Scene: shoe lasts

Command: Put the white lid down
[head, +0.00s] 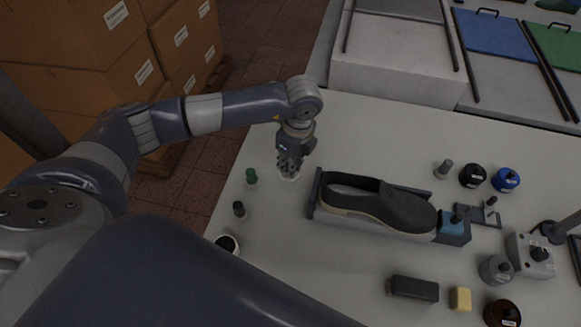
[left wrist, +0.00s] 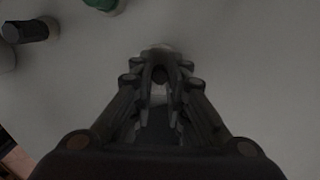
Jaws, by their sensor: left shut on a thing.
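My left gripper (head: 289,168) points down over the left part of the light table, left of the shoe. Its fingers are shut on the white lid (head: 289,178), whose pale rim shows just under the fingertips at or close to the table top. In the left wrist view the gripper (left wrist: 160,72) has its fingers close together, with the pale edge of the lid (left wrist: 156,51) at their tips. The fingers hide most of the lid, and I cannot tell whether it touches the table. My right gripper is not in view.
A dark shoe (head: 385,203) lies in a holder right of the gripper. A green-capped bottle (head: 251,176), a dark-capped bottle (head: 239,209) and a white jar with dark inside (head: 227,244) stand to the left, near the table's edge.

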